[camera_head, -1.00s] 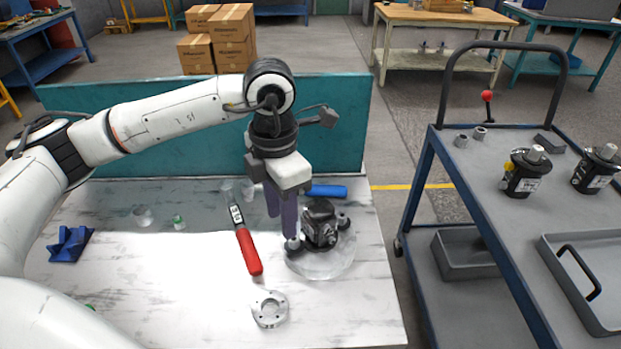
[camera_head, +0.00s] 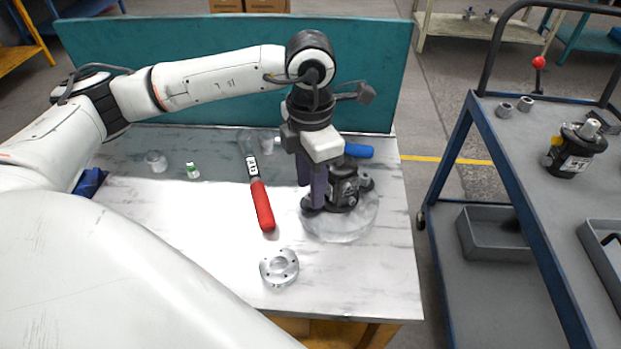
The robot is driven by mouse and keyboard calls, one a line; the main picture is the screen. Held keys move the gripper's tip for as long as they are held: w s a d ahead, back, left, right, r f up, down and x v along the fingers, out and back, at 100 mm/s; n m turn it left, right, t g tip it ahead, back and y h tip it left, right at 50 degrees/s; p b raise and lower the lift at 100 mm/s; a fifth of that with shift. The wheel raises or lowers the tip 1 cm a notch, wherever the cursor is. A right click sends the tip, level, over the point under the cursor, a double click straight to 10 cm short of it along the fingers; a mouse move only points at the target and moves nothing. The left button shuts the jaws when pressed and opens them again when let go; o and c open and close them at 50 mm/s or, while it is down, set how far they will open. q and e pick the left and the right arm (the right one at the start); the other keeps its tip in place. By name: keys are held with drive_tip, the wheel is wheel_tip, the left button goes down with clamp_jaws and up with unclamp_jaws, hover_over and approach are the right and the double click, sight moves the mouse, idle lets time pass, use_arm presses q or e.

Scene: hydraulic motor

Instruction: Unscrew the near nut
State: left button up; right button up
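The black hydraulic motor (camera_head: 345,188) stands on a clear round base (camera_head: 345,228) at the right of the white table. The near nut (camera_head: 310,207) is low at the motor's front left, partly hidden by a finger. Another dark nut or lug (camera_head: 367,182) shows at the motor's right. My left gripper (camera_head: 312,196) points down just above and beside the near nut. Its two dark purple fingers are apart, with a narrow gap between them. I cannot tell whether they touch the nut. My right gripper is not in view.
A red-handled tool (camera_head: 262,207) and a silver flange ring (camera_head: 279,267) lie left of the motor. A blue cylinder (camera_head: 358,151) lies behind it. A teal panel (camera_head: 220,85) closes the back. A grey cart (camera_head: 540,190) stands right. The table's front right is clear.

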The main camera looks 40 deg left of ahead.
use_arm(q)
drive_tip(key=shift+f+b, duration=0.4)
drive_tip(key=shift+f, duration=0.4)
clamp_jaws()
drive_tip(key=n, duration=0.5)
